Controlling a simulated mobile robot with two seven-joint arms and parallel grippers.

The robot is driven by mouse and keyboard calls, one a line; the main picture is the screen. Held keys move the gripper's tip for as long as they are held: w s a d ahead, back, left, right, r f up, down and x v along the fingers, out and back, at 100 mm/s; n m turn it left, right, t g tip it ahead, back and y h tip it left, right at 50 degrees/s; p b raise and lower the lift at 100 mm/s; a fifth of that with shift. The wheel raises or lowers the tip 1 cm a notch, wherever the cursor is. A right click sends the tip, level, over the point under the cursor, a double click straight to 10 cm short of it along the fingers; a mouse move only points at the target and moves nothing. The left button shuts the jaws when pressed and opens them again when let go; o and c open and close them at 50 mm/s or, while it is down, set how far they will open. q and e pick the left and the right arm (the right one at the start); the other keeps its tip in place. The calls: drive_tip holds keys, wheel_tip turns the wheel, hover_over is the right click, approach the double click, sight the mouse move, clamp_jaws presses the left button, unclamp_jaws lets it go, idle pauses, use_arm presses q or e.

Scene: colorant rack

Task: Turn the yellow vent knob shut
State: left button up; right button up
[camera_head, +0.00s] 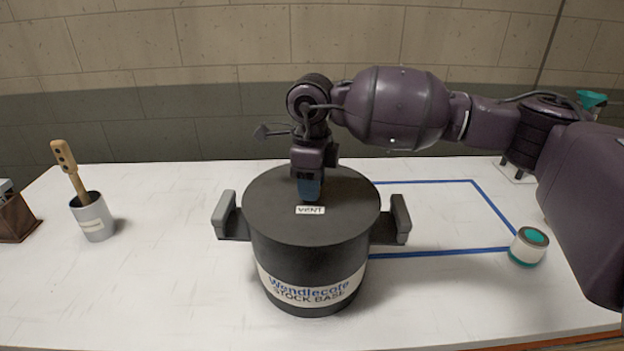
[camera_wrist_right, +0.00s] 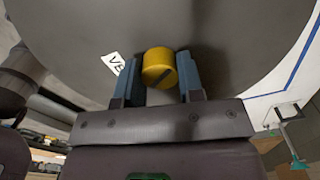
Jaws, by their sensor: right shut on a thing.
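A dark lidded pot (camera_head: 312,265) labelled "Wendlecote STOCK BASE" stands on the white table. Its flat lid (camera_head: 265,210) bears a small white "VENT" label (camera_head: 310,210). The yellow vent knob (camera_wrist_right: 158,62) shows in the right wrist view, with a dark diagonal line on its top. My right gripper (camera_head: 309,188) points down over the lid, just behind the label. Its blue fingers stand on either side of the knob, shut on it. In the head view the fingers hide the knob. My left gripper is in neither view.
A grey cup (camera_head: 93,218) with a wooden utensil (camera_head: 69,170) stands at the left. A brown box (camera_head: 15,218) is at the far left edge. A blue taped outline (camera_head: 440,253) lies right of the pot, empty inside. A white and teal round container (camera_head: 529,246) stands beside its right corner.

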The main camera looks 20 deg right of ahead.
drive_tip(key=m, duration=0.2)
drive_tip(key=shift+r+m+p, duration=0.2)
drive_tip(key=shift+m+p, duration=0.15)
drive_tip(key=shift+m, duration=1.15)
drive_tip(key=shift+m+p, duration=0.35)
drive_tip(key=shift+m, duration=0.15)
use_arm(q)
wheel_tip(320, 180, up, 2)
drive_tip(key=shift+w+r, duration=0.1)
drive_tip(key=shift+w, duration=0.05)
use_arm(e)
drive_tip(key=shift+m, duration=0.4)
drive_tip(key=shift+f, duration=0.1)
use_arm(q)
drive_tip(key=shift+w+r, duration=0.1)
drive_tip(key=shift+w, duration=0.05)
use_arm(e)
drive_tip(key=o, duration=0.9)
